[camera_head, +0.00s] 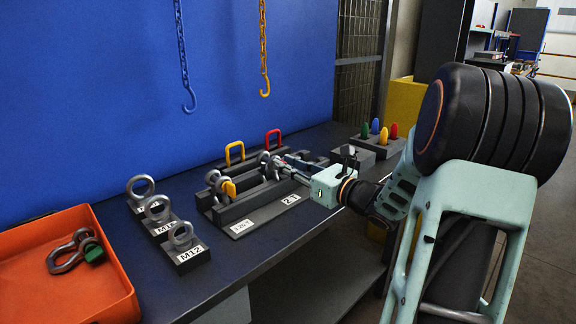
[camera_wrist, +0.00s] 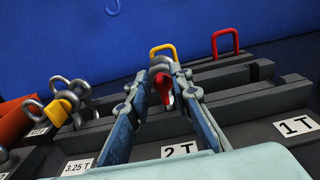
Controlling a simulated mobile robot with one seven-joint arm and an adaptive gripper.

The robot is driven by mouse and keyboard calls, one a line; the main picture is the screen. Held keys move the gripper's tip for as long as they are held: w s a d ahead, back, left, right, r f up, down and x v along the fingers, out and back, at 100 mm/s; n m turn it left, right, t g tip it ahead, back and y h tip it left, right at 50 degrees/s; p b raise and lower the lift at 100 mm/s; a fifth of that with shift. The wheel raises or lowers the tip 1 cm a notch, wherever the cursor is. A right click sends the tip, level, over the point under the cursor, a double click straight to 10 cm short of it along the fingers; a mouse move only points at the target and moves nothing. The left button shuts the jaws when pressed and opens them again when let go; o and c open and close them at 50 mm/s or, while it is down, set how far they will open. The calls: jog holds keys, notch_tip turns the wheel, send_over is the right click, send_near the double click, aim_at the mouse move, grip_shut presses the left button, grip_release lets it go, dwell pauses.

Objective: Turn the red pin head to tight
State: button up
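In the wrist view, the red pin head (camera_wrist: 163,86) sits between the two fingers of my gripper (camera_wrist: 166,72), on a grey shackle in the slot marked 2 T (camera_wrist: 180,151). The fingers flank it closely; I cannot tell whether both touch it. In the head view, my gripper (camera_head: 282,165) reaches from the right to the shackle (camera_head: 265,160) in the dark rack (camera_head: 254,203), and hides the red pin head. Whether the pin is fully seated does not show.
A shackle with a yellow pin head (camera_head: 229,187) stands beside it, near the 3.25 T label (camera_wrist: 77,166). Yellow (camera_head: 235,150) and red (camera_head: 273,136) handles stand behind. Eyebolts (camera_head: 181,236) and an orange tray (camera_head: 108,262) are left; colored pegs (camera_head: 384,135) are right.

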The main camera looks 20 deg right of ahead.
grip_shut()
